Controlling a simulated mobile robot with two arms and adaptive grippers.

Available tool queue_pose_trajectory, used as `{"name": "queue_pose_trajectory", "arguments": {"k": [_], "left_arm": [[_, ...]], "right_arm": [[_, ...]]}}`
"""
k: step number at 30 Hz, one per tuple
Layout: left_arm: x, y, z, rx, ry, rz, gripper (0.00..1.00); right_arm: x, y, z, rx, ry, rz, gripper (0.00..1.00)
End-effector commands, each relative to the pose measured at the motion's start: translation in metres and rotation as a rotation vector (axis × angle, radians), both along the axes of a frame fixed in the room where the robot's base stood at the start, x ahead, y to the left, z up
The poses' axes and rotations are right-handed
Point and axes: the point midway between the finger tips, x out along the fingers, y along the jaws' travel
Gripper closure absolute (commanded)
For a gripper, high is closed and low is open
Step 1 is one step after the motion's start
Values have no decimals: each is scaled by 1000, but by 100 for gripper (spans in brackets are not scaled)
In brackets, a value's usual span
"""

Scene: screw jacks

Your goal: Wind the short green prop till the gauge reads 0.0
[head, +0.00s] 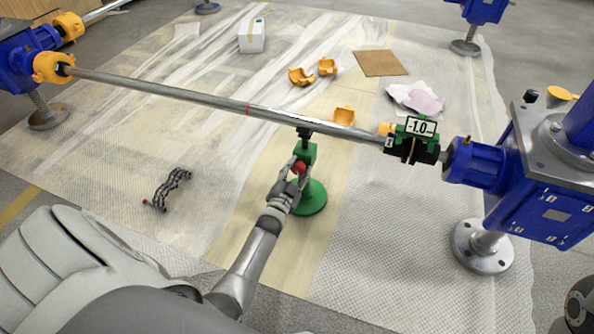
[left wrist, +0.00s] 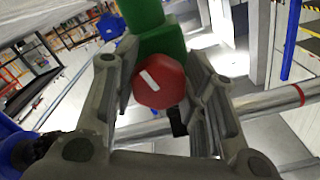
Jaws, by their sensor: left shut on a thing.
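The short green prop (head: 310,198) stands on the covered floor on its round base, under the long steel shaft (head: 220,101). Its dark top is at the shaft's underside; I cannot tell whether they touch. My left gripper (head: 292,172) is shut on the prop's red knob (head: 299,168). In the left wrist view the red knob (left wrist: 160,84), with a white mark, sits between my two fingers (left wrist: 160,95), below the green body (left wrist: 158,35). The gauge (head: 420,127) sits on the shaft's right end and reads -1.0. My right gripper is not in view.
Blue screw jacks stand at the right (head: 550,165) and left (head: 20,62). Orange half-shells (head: 300,77), a brown board (head: 380,63), rags (head: 417,98) and a white box (head: 251,36) lie beyond the shaft. A dark chain-like piece (head: 167,188) lies left of the prop.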

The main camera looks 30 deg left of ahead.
Motion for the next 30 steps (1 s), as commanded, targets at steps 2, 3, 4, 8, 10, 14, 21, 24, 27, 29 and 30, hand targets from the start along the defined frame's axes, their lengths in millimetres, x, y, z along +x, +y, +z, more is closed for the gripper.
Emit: {"name": "queue_pose_trajectory", "arguments": {"k": [2, 3, 4, 8, 10, 14, 21, 24, 27, 29, 30], "left_arm": [[-1, 0, -1, 12, 5, 0, 84], [-1, 0, -1, 16, 6, 0, 84], [-1, 0, -1, 19, 7, 0, 84], [-1, 0, -1, 23, 9, 1, 84], [-1, 0, -1, 23, 9, 1, 84], [-1, 0, -1, 22, 8, 0, 84], [-1, 0, -1, 21, 7, 0, 38], [0, 0, -1, 21, 6, 0, 38], [0, 0, 0, 21, 6, 1, 38], [0, 0, 0, 21, 5, 0, 38], [0, 0, 0, 21, 5, 0, 38]], "right_arm": [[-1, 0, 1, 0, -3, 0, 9], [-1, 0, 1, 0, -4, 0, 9], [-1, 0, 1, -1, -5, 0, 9], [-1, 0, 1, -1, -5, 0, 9], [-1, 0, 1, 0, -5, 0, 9], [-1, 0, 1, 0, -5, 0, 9], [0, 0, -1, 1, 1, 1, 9], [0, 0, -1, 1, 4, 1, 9], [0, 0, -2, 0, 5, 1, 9], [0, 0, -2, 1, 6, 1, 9], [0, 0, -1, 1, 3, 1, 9]]}}
